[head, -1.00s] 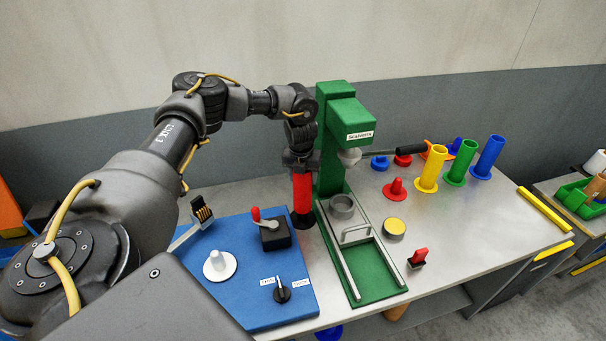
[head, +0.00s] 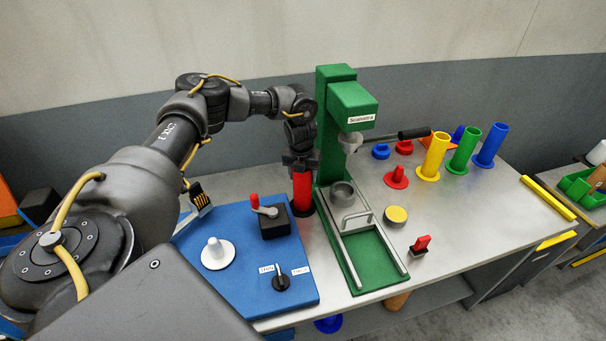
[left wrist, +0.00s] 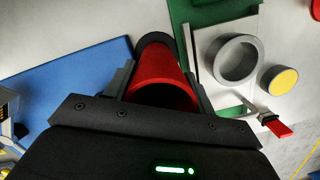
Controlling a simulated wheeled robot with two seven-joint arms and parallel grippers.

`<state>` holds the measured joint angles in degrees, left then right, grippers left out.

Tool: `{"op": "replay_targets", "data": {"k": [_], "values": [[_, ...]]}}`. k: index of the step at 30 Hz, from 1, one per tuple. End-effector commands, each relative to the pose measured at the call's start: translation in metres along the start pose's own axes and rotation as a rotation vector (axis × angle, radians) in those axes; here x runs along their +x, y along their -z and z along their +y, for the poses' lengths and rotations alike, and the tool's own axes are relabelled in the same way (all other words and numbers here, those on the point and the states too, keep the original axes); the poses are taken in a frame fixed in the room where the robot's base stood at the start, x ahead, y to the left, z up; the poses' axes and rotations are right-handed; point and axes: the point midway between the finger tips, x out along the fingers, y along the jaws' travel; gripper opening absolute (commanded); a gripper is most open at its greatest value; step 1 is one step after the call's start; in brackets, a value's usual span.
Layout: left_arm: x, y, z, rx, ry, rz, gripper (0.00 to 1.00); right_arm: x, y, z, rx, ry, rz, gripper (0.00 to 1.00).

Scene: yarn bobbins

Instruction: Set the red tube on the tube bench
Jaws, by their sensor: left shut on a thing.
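My left gripper (head: 300,160) is shut on the upright red tube (head: 302,190), between the blue board and the green press. A dark ring or shadow shows at its lower end; I cannot tell whether it touches the metal bench top (head: 350,168). In the left wrist view the red tube (left wrist: 160,85) sits between the two fingers (left wrist: 160,90), with the dark ring at its far end. Yellow (head: 434,156), green (head: 463,153) and blue (head: 490,146) tubes stand upright on the same bench at the back right. My right gripper is not in view.
The green press (head: 334,125) with a dark-handled lever (head: 412,134) stands close right of the red tube. The blue board (head: 240,287) with a lever and knobs is left. A small red plug (head: 397,177) stands near the tubes.

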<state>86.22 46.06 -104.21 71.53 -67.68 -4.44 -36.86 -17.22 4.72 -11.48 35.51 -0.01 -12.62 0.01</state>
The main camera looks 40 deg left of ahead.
Motion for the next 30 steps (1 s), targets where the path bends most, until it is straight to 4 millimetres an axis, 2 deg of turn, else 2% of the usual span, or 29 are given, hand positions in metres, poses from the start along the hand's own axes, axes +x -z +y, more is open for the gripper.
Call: {"op": "replay_targets", "data": {"k": [20,21,27,30], "values": [[0.0059,0.0008,0.0,0.0,0.0,0.0,0.16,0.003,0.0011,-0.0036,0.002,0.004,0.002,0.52],[0.006,0.0007,0.0,0.0,0.0,0.0,0.56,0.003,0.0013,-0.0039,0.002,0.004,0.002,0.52],[0.0055,0.0007,0.0,0.0,0.0,0.0,0.8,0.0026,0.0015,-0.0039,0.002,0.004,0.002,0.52],[0.0055,0.0008,0.0,0.0,0.0,0.0,0.8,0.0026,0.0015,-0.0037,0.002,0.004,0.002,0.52]]}}
